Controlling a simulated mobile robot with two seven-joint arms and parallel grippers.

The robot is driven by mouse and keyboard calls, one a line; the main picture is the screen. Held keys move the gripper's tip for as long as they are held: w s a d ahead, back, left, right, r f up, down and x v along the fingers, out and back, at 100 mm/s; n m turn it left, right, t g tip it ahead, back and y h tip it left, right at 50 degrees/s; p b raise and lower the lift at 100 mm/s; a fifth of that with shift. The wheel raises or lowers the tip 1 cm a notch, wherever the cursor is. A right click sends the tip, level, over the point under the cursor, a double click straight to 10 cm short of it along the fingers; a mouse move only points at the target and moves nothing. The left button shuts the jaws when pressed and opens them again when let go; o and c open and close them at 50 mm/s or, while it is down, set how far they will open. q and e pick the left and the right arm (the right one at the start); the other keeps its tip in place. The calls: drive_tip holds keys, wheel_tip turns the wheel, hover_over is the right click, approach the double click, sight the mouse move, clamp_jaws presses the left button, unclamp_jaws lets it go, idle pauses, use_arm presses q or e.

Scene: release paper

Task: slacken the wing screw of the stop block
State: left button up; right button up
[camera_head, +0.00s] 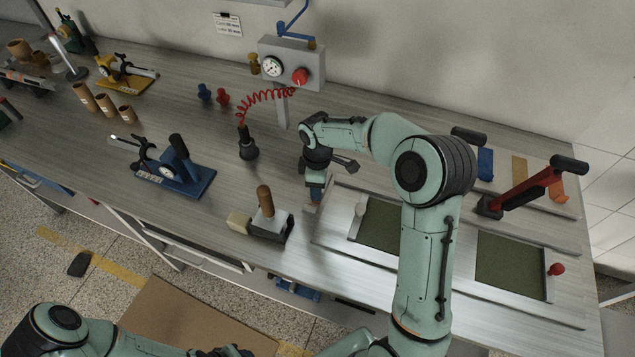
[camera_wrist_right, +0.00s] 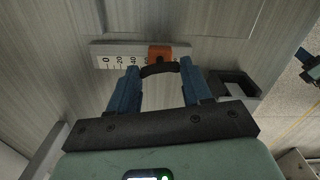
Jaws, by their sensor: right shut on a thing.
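The orange stop block (camera_wrist_right: 160,52) sits on a white scale strip (camera_wrist_right: 115,56) with printed numbers, seen in the right wrist view. The black wing screw (camera_wrist_right: 160,69) shows as a dark curved piece at the block's near side, between the blue fingers of my right gripper (camera_wrist_right: 158,74). That gripper is shut on it. In the head view the right gripper (camera_head: 315,196) points down at the bench beside the left end of the metal fixture; the stop block and screw cannot be made out there. Of my left arm, only links show at the bottom left; its gripper is out of frame.
A stamp with a wooden handle (camera_head: 265,200) stands to the left of the right gripper. A black nozzle (camera_head: 247,146) on a red coiled hose stands behind it. Green panels (camera_head: 510,258) and a red lever (camera_head: 525,193) lie to the right. A blue-based tool (camera_head: 185,183) stands farther left.

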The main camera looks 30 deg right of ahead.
drive_tip(key=n+p, duration=0.1)
drive_tip(key=n, duration=0.4)
drive_tip(key=shift+n, duration=0.3)
use_arm(q)
drive_tip(key=shift+w+r, duration=0.9)
drive_tip(key=shift+w, duration=0.25)
use_arm(e)
drive_tip(key=shift+n, duration=1.8)
drive_tip(key=o, duration=1.1)
drive_tip(key=shift+c, duration=0.2)
use_arm(q)
drive_tip(key=shift+s, duration=0.1)
use_arm(e)
wheel_tip(320, 180, up, 13)
drive_tip(key=shift+r, duration=0.2)
